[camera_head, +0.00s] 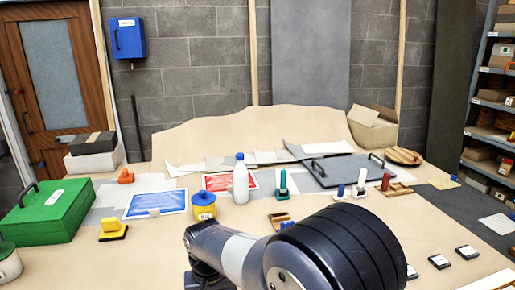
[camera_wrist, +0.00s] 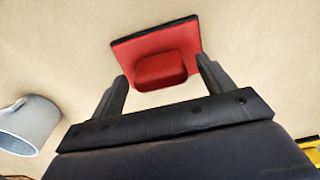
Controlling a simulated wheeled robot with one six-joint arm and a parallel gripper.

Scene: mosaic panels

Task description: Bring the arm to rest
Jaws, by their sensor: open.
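My gripper (camera_wrist: 162,72) shows in the wrist view with its two dark fingers spread apart and nothing clasped between them. A red block-like tool with a black edge (camera_wrist: 160,68) lies on the tan surface just beyond the fingertips; I cannot tell how far below them it is. My arm (camera_head: 335,250) fills the lower middle of the head view, its large dark joint nearest the camera. My gripper does not show there, and the arm hides part of the table.
The tan table (camera_head: 150,262) holds a green case (camera_head: 45,212), a yellow tool (camera_head: 112,229), a yellow-and-blue pot (camera_head: 203,207), a white bottle (camera_head: 241,182) and a grey panel (camera_head: 335,170). In the wrist view a pale cup (camera_wrist: 28,125) stands left of my gripper.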

